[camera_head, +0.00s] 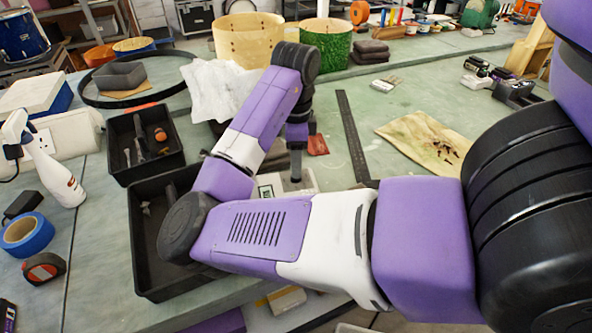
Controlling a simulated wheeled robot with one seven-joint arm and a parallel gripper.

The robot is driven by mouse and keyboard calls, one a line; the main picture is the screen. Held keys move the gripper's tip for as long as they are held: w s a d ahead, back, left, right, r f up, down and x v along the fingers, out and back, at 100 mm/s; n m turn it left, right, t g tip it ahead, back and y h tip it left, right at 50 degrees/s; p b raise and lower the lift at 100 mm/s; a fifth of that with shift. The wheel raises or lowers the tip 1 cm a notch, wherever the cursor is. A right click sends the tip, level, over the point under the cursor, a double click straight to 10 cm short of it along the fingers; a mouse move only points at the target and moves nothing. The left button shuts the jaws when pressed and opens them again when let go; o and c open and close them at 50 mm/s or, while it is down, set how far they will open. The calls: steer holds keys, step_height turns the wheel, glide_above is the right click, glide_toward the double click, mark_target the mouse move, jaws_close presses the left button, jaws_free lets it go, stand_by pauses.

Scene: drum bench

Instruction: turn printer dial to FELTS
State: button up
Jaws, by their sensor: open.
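A small white device with a greyish display, which looks like the printer (307,181), lies on the green bench top near its front edge. My forearm covers its lower part. My gripper (296,172) points straight down over the printer, with its narrow dark tip at or just above the device's top. The jaws are open and small in this view. I cannot make out the dial or its FELTS mark; the gripper and arm hide that area. I cannot tell whether the fingers are around the dial or touching it.
Black trays (145,147) stand left of my arm. A steel ruler (352,135) and stained paper (425,140) lie to the right. A red scrap (317,145) lies behind the printer. Drum shells (326,42) stand at the back. The green bench between ruler and paper is clear.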

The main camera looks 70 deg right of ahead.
steer(key=shift+f, duration=1.8)
jaws_close()
